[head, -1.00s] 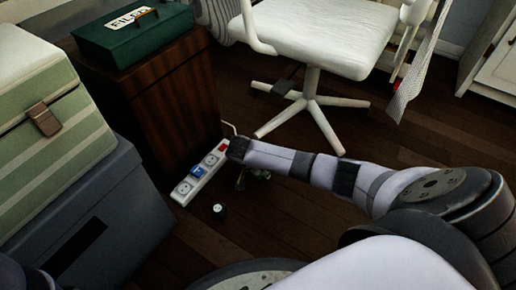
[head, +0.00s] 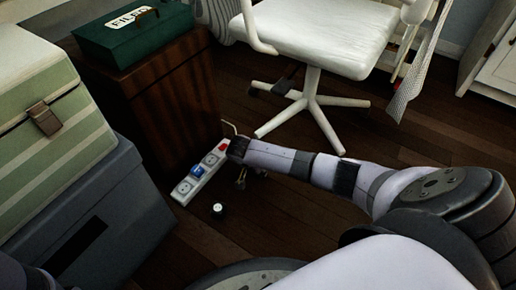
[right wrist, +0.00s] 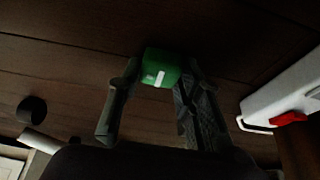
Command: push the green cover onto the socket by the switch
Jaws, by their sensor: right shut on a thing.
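The green cover (right wrist: 163,66) is held between the fingertips of my right gripper (right wrist: 161,78) in the right wrist view, above the dark wood floor. The white power strip (head: 177,197) lies on the floor in the head view, with a red switch (head: 223,147) at its far end. The socket by the switch (head: 210,159) is bare, and a blue cover (head: 197,171) sits on the strip beyond it. My right gripper (head: 240,181) is just right of the strip, apart from it, and the green cover cannot be made out there. My left gripper is out of view.
A wooden cabinet (head: 165,100) with a green file box (head: 130,35) stands behind. Grey and green-striped boxes (head: 95,215) are at left. The white chair's base (head: 312,100) is behind my right arm.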

